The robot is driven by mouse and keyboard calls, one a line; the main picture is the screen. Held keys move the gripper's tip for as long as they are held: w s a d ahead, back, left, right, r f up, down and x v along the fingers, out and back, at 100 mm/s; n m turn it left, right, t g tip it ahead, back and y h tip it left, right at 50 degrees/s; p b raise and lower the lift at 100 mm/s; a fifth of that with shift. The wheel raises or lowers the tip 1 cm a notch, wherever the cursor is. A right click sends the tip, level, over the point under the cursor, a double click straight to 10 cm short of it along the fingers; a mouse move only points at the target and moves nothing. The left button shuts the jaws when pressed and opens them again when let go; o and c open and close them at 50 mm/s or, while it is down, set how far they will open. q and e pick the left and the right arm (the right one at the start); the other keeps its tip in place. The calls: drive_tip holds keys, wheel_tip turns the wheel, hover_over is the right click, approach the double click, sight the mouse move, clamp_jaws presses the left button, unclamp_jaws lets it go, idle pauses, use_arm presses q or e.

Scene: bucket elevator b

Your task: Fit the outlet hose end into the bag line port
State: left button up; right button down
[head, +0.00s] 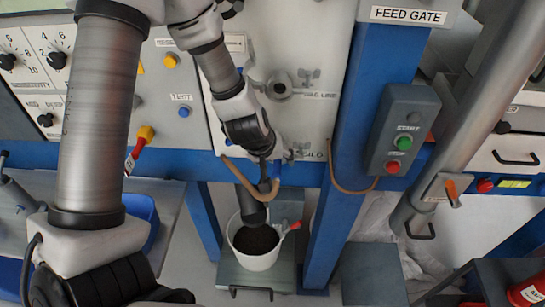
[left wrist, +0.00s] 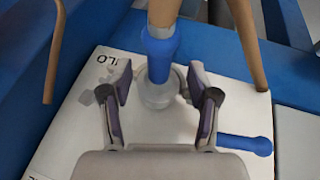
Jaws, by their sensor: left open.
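The outlet hose end is a blue cuff on a tan hose; the cuff (left wrist: 160,55) shows in the left wrist view. Its lower end meets a round grey fitting (left wrist: 158,95) beside the SILO lettering and looks seated there. My left gripper (left wrist: 162,103) is open, its fingers on either side of the cuff and fitting with gaps visible. In the head view my left gripper (head: 268,168) is at the blue beam and hides most of the hose end. The bag line port (head: 280,86) is a round grey fitting on the panel above, and looks empty. My right gripper is out of view.
A blue lever-like piece (left wrist: 245,143) sticks out right of the fitting. A white bucket (head: 256,262) of dark granules stands below. A blue post (head: 345,150) with a start-stop box (head: 402,130) is to the right. The tan hose (head: 243,180) loops under the gripper.

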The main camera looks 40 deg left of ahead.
sight(275, 175)
use_arm(q)
drive_tip(key=shift+w+f, duration=0.15)
drive_tip(key=shift+w, duration=0.15)
drive_tip(key=shift+s, duration=0.3)
clamp_jaws()
drive_tip(key=shift+w, duration=0.1)
drive_tip(key=shift+s+d+b, duration=0.35)
drive_tip(key=shift+s, duration=0.2)
drive_tip(key=shift+s+d+b, duration=0.45)
drive_tip(key=shift+s+b, duration=0.2)
drive_tip(key=shift+s, duration=0.05)
drive_tip(key=shift+s+d+b, duration=0.45)
drive_tip(key=shift+s+b, duration=0.15)
drive_tip(key=shift+s, duration=0.1)
